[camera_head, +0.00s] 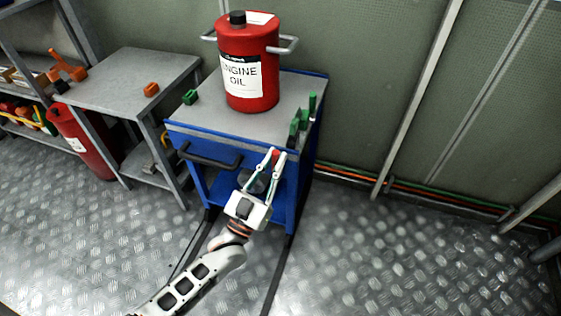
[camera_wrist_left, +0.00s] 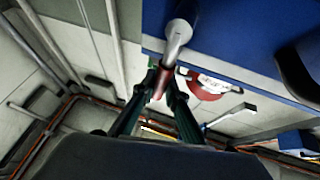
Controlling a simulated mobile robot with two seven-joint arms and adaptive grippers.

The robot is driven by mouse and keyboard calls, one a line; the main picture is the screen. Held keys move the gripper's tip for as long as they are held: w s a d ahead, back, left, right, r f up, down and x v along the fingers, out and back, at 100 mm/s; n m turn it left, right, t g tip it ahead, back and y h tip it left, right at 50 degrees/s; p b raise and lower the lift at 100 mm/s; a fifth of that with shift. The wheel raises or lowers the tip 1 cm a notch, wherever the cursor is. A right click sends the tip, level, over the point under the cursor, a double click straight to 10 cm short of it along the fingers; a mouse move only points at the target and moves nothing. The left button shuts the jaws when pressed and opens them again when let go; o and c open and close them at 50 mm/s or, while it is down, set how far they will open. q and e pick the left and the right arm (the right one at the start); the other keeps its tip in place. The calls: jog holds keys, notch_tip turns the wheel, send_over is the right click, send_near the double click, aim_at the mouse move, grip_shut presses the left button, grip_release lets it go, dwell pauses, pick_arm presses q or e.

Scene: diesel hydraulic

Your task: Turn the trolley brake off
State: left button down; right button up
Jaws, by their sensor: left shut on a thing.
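The blue trolley (camera_head: 220,123) with a grey top stands in the middle of the head view. The brake lever, a metal rod (camera_wrist_left: 179,38) with a red grip (camera_wrist_left: 160,86), sticks out from the trolley's blue panel (camera_wrist_left: 245,42) in the left wrist view. My left gripper (camera_head: 275,156) is at the trolley's front, right of its dark push handle (camera_head: 209,159). Its two fingers (camera_wrist_left: 166,80) close around the red grip, which is partly hidden between them. The red tip also shows between the fingers in the head view. My right gripper is not in view.
A red engine oil can (camera_head: 250,88) stands on the trolley, with green blocks (camera_head: 299,124) at its right edge. A grey table (camera_head: 125,75) is at the left, with another red canister (camera_head: 80,140) beneath. The metal floor right of the trolley is clear.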

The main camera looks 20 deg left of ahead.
pick_arm(q)
jog(key=shift+a+n, duration=0.2)
jog(key=shift+n, duration=0.2)
jog(key=c, duration=2)
grip_release()
jog(key=shift+s+f, duration=0.1)
jog(key=shift+s, duration=0.05)
jog(key=v, duration=0.7)
jog(key=shift+s, duration=0.1)
jog(key=shift+f, duration=0.1)
